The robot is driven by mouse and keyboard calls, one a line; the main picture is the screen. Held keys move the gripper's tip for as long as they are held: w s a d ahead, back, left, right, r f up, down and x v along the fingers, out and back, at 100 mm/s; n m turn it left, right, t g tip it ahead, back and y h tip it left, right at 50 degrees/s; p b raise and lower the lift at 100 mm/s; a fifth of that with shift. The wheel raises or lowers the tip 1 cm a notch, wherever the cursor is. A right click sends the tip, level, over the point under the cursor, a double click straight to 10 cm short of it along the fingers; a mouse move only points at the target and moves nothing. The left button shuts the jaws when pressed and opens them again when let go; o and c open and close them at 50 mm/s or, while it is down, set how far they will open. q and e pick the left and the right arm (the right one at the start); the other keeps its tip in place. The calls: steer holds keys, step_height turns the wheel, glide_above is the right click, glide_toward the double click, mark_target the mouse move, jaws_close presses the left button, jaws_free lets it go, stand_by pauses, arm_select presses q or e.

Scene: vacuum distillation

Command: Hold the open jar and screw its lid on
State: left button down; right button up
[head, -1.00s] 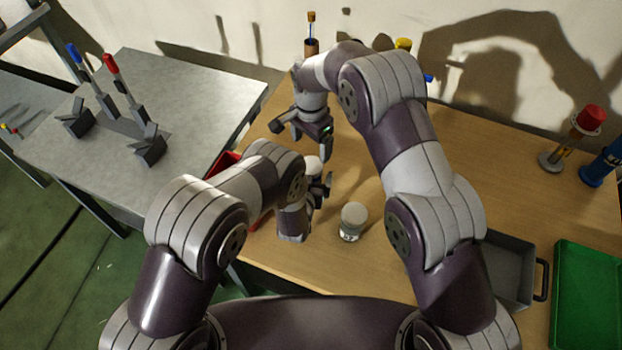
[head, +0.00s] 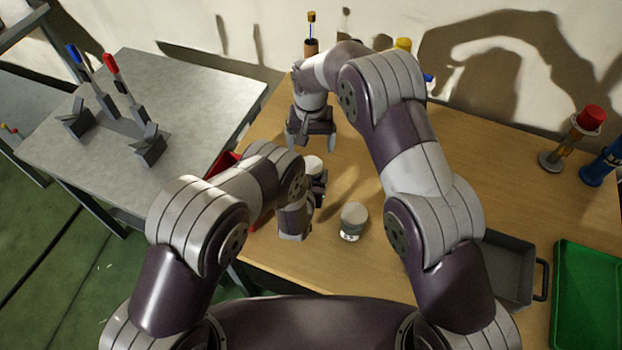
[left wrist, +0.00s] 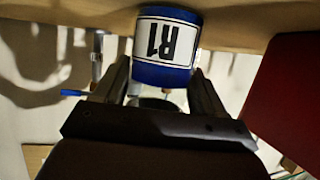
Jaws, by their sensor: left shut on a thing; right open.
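Another white-topped jar (head: 353,220) stands on the wooden table just right of my left gripper. A red container (head: 222,162) is at the table's left edge. A grey tray (head: 510,265) and a green tray (head: 585,295) lie to the right. The table's right middle is clear.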

steer(key=n, duration=0.4)
steer(key=shift+n, duration=0.3)
steer(key=n, duration=0.3)
steer(key=shift+n, duration=0.4)
steer(key=n, duration=1.8)
steer(key=shift+n, duration=0.4)
steer(key=n, duration=0.4)
steer(key=shift+n, duration=0.4)
